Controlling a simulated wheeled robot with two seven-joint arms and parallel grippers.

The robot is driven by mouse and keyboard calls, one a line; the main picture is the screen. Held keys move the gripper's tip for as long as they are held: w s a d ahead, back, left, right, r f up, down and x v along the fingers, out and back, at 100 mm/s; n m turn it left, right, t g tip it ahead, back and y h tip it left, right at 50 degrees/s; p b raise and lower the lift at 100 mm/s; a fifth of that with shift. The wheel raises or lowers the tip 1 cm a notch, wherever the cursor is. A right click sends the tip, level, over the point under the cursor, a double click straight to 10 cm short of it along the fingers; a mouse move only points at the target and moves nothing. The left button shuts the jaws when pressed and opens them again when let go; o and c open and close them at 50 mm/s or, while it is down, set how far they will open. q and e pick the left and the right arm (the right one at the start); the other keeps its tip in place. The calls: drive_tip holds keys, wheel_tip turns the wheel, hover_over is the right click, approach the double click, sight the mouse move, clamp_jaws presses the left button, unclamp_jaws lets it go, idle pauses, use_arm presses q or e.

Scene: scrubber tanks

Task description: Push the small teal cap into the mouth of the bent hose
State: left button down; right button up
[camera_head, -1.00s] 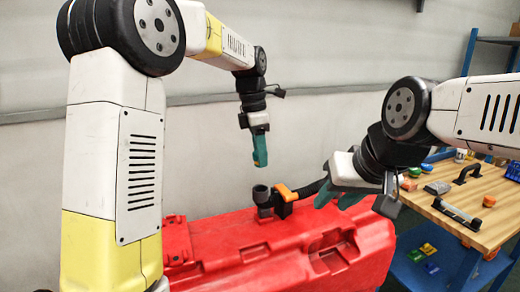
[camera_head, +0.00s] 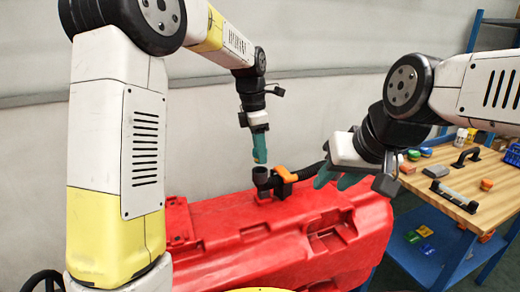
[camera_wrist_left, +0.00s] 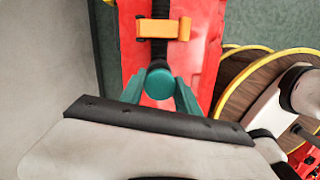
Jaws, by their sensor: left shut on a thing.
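The small teal cap (camera_wrist_left: 159,83) is held between the teal fingers of my left gripper (camera_wrist_left: 160,93) in the left wrist view. In the head view, my left gripper (camera_head: 260,157) points straight down, just above the upturned dark mouth of the bent hose (camera_head: 261,175). The cap is hard to tell from the fingers there, and a small gap seems to remain above the mouth. My right gripper (camera_head: 326,180) is at the hose's black corrugated part, right of the orange clamp (camera_head: 285,174); its grip is hidden. The clamp also shows in the left wrist view (camera_wrist_left: 178,28).
The hose sits on a red tank (camera_head: 235,232) with a recessed top. A wooden bench (camera_head: 430,195) at the right carries a black handle, a level-like bar and small blocks. A blue shelf (camera_head: 420,262) is below it. A bare wall (camera_head: 330,110) stands behind.

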use_arm(q)
drive_tip(key=shift+f, duration=0.15)
drive_tip(key=shift+f, duration=0.5)
drive_tip(key=shift+f, duration=0.15)
drive_tip(key=shift+f, duration=0.6)
drive_tip(key=shift+f, duration=0.1)
drive_tip(key=shift+f, duration=0.3)
drive_tip(key=shift+s+f, duration=0.1)
drive_tip(key=shift+f, duration=0.1)
idle(0.7)
drive_tip(key=c, duration=0.8)
unclamp_jaws()
drive_tip(key=shift+o, duration=0.4)
drive_tip(key=shift+f, duration=0.1)
